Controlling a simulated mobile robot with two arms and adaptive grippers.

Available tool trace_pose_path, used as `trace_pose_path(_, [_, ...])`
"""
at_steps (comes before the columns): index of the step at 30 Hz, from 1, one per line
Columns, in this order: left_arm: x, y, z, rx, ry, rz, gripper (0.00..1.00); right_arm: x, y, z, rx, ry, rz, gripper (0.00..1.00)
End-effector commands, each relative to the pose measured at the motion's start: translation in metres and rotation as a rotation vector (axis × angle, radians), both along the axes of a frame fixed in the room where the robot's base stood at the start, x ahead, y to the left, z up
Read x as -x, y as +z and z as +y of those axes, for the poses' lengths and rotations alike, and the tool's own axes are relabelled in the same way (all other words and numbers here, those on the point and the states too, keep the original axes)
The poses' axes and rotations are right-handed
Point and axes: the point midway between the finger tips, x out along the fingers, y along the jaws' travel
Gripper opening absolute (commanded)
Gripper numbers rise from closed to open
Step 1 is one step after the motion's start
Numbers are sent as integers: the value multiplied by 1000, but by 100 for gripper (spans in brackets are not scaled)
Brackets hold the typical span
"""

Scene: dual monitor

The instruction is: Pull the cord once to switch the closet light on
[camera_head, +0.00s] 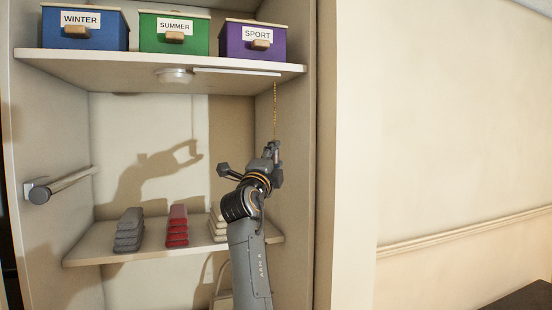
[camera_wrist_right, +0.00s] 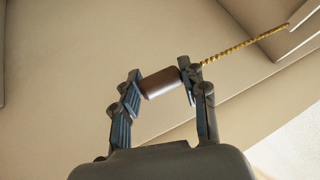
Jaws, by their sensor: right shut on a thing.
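The cord (camera_head: 275,108) is a thin, gold, beaded strand hanging from under the upper shelf, near its right end. It also shows in the wrist view (camera_wrist_right: 245,44), running from the fingers to the upper right. A brown cylindrical pull (camera_wrist_right: 160,82) is at its lower end, gripped between both fingertips. My right gripper (camera_head: 272,152) is shut on this pull, below the upper shelf. The same gripper fills the lower middle of the wrist view (camera_wrist_right: 158,88). The closet light (camera_head: 174,76) is a round, pale disc under the shelf and shows no clear glow. My left gripper is out of view.
The upper shelf (camera_head: 130,67) holds a blue WINTER box (camera_head: 85,38), a green SUMMER box (camera_head: 173,42) and a purple SPORT box (camera_head: 257,47). The lower shelf (camera_head: 100,243) carries grey, red and pale folded stacks. A rail (camera_head: 65,183) juts from the left wall.

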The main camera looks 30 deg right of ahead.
Motion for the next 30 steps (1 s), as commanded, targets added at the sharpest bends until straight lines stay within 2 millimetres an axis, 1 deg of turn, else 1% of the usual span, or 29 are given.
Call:
trace_pose_path(1, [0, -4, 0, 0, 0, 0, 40, 0, -4, 0, 0, 0, 0, 26])
trace_pose_path(10, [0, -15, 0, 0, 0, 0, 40, 0, -13, 0, -1, 1, 1, 26])
trace_pose_path(17, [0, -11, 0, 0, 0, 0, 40, 0, -8, 0, -1, 1, 1, 26])
trace_pose_path(24, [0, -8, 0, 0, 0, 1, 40, 0, 3, 0, -1, 1, 1, 26])
trace_pose_path(30, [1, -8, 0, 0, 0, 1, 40, 0, 4, 0, 0, 0, 1, 26])
